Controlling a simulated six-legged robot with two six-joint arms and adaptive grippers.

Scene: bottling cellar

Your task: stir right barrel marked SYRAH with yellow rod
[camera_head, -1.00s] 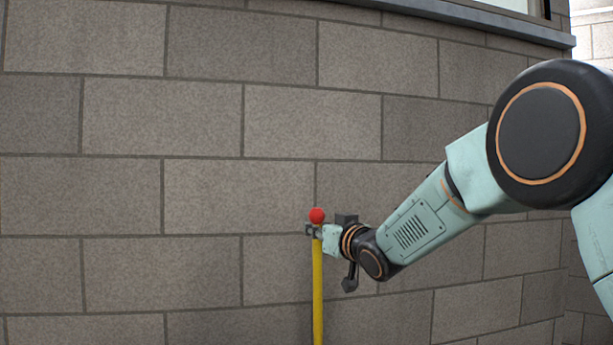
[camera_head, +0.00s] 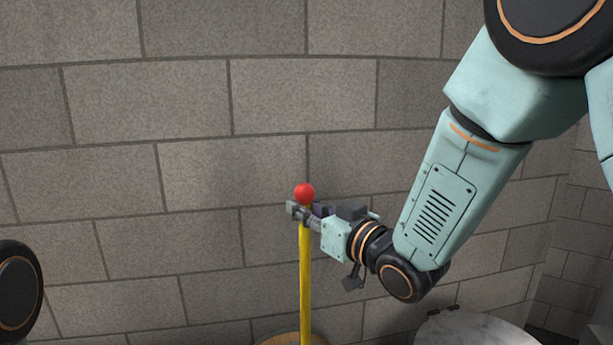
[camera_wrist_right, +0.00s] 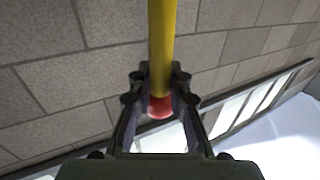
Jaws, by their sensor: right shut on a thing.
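The yellow rod (camera_head: 306,285) stands about upright in the head view, with a red ball (camera_head: 304,193) at its top. My right gripper (camera_head: 302,214) is shut on the rod just below the ball. The right wrist view also shows the yellow rod (camera_wrist_right: 161,45) between the fingers (camera_wrist_right: 160,85), with the red ball (camera_wrist_right: 160,107) beside them. The rod's lower end is out of frame. A wooden-coloured round rim (camera_head: 268,341) shows at the bottom edge, behind the rod. No SYRAH marking is in view, so I cannot tell which barrel this is. My left gripper is not in view.
A grey round top (camera_head: 470,330) shows at the lower right, below my right forearm. A block wall (camera_head: 200,180) fills the background. The right wrist view shows a bright window (camera_wrist_right: 255,100). Part of my left arm shows at the left edge.

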